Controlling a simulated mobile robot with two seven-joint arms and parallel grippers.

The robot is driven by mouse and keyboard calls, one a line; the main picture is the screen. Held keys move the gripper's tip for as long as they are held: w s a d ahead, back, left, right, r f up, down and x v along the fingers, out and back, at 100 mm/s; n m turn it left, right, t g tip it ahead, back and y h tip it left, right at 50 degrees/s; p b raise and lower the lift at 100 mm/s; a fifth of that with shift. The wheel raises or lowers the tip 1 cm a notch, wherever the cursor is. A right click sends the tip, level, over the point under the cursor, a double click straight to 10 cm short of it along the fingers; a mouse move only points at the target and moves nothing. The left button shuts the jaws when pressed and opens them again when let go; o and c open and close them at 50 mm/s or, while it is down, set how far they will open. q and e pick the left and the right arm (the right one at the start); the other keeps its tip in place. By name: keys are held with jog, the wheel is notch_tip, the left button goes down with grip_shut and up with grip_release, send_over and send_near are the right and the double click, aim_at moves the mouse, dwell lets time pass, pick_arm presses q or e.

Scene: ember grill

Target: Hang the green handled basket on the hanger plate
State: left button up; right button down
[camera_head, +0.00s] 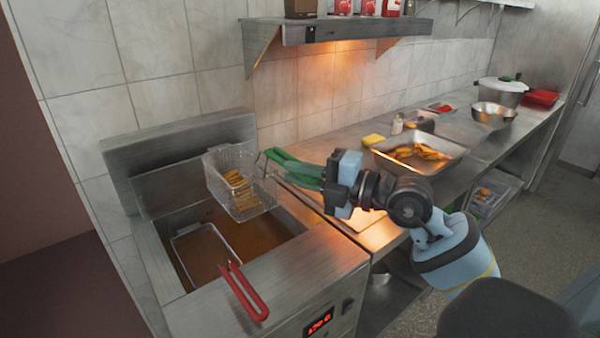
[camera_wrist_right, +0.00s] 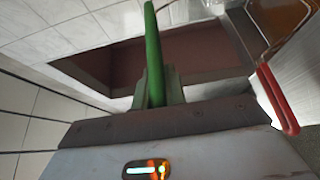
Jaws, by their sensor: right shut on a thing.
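The green handled basket (camera_head: 228,198) is a wire basket holding some yellow-brown food. It hangs in the air above the fryer's oil, close to the back plate. My right gripper (camera_head: 322,178) is shut on its green handle (camera_head: 290,165), to the right of the basket. The handle also shows between the fingers in the right wrist view (camera_wrist_right: 153,55). The hanger plate seems to be the upright steel plate (camera_head: 180,135) behind the fryer; the basket appears apart from it, and any hook is not visible. My left gripper is not in view.
A second basket (camera_head: 203,250) with a red handle (camera_head: 245,290) sits in the fryer's left side. A steel shelf (camera_head: 335,30) juts from the wall above. The counter at right holds a tray of food (camera_head: 430,165), a yellow sponge (camera_head: 373,140) and a bowl (camera_head: 494,114).

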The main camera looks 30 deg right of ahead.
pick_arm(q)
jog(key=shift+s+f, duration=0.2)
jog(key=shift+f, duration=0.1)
pick_arm(e)
jog(key=shift+f, duration=0.45)
jog(key=c, duration=1.4)
grip_release()
jog(key=shift+o, duration=0.2)
jog(key=shift+f, duration=0.2)
jog(key=shift+s, duration=0.1)
